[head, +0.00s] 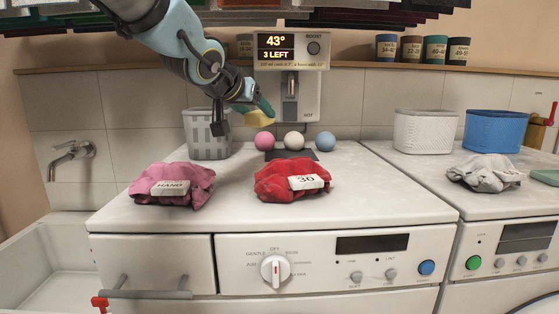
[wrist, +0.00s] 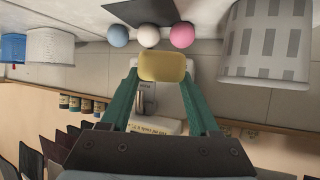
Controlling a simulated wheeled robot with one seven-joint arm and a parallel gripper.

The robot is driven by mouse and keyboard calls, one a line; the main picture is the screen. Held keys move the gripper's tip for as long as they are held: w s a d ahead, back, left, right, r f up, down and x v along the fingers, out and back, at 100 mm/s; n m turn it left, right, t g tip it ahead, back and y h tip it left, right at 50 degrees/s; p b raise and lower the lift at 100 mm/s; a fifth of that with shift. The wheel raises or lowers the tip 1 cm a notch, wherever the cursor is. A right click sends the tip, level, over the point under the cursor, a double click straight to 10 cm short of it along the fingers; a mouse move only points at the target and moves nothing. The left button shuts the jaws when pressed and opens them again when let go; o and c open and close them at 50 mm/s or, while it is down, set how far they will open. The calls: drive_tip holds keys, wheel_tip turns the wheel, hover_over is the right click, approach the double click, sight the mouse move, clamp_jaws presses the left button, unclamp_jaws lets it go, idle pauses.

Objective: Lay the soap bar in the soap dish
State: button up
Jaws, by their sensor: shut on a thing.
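My gripper (head: 264,107) is shut on the yellow soap bar (head: 258,118) and holds it in the air above the back of the left washing machine, in front of the wall dispenser. In the wrist view the soap bar (wrist: 162,67) sits between the green fingertips of my gripper (wrist: 161,75). I cannot make out a soap dish for certain in either view.
Pink, white and blue balls (head: 294,141) stand by a dark mat (head: 291,155) below the soap. A grey basket (head: 207,136) is to the left. A pink cloth (head: 172,184) and a red cloth (head: 292,178) lie in front. The left machine top (head: 370,185) has free room at right.

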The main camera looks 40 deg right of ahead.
drive_tip(key=shift+d+f, duration=0.15)
drive_tip(key=shift+f, duration=0.15)
wheel_tip(320, 180, down, 9)
drive_tip(key=b, duration=0.8)
drive_tip(key=shift+f+b, duration=0.15)
drive_tip(key=shift+b, duration=0.25)
drive_tip(key=shift+f, duration=0.1)
drive_tip(key=shift+f, duration=0.15)
drive_tip(key=o, duration=1.4)
drive_tip(key=shift+o, duration=0.2)
